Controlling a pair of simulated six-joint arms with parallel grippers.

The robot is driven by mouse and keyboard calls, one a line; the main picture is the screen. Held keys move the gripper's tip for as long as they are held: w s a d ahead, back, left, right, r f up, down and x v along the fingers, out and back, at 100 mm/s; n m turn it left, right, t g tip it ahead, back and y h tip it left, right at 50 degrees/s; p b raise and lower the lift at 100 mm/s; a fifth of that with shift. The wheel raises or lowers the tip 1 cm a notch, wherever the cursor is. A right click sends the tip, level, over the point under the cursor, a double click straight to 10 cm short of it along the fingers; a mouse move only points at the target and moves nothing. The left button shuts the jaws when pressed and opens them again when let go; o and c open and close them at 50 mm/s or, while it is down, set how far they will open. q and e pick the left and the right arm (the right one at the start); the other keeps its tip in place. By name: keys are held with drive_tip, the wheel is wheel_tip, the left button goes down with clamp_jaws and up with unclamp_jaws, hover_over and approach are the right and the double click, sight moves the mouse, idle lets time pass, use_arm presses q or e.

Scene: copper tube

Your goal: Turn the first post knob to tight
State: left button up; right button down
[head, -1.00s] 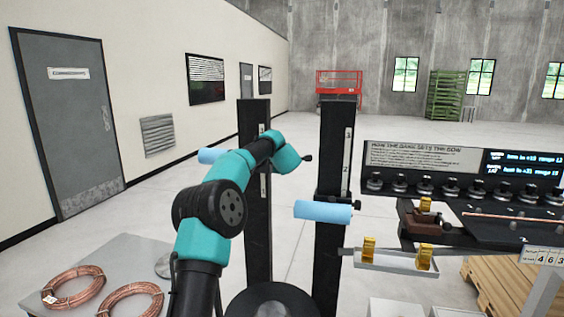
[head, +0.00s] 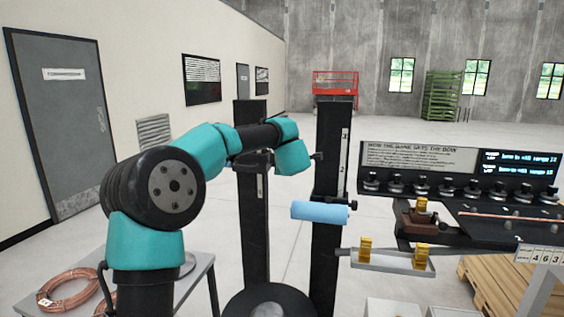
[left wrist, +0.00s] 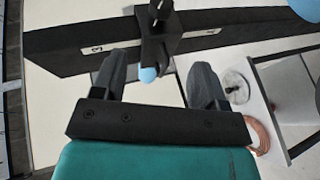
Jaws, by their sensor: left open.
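Two black posts stand in the head view, the left one (head: 252,215) partly behind my arm and the right one (head: 331,140) clear of it. The right post carries a light blue roller (head: 319,212) with a black knob (head: 352,205) at its right. My left gripper (head: 316,157) is small and dark there, by the right post in the picture. In the left wrist view, my left gripper (left wrist: 158,82) is open and empty. A black clamp block (left wrist: 154,52) with a knob (left wrist: 160,10) sits on a post beyond the fingers. A light blue tip (left wrist: 148,75) shows between the fingers.
A console with several knobs (head: 423,187) and a display (head: 520,163) stands at the right. A tray (head: 395,264) with brass pieces is below it. Copper coils (head: 68,284) lie on a table at the lower left. A pallet (head: 490,285) is at the lower right.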

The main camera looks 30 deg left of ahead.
use_arm(q)
drive_tip(key=shift+s+d+r, duration=0.2)
drive_tip(key=shift+s+d, duration=0.2)
drive_tip(key=shift+s, duration=0.05)
wheel_tip(320, 180, down, 8)
drive_tip(key=n+t+y, duration=0.2)
drive_tip(key=t+y, duration=0.1)
drive_tip(key=t, duration=0.1)
drive_tip(key=shift+s, duration=0.4)
drive_tip(key=x, duration=1.7)
drive_tip(key=shift+w+a+r, duration=0.1)
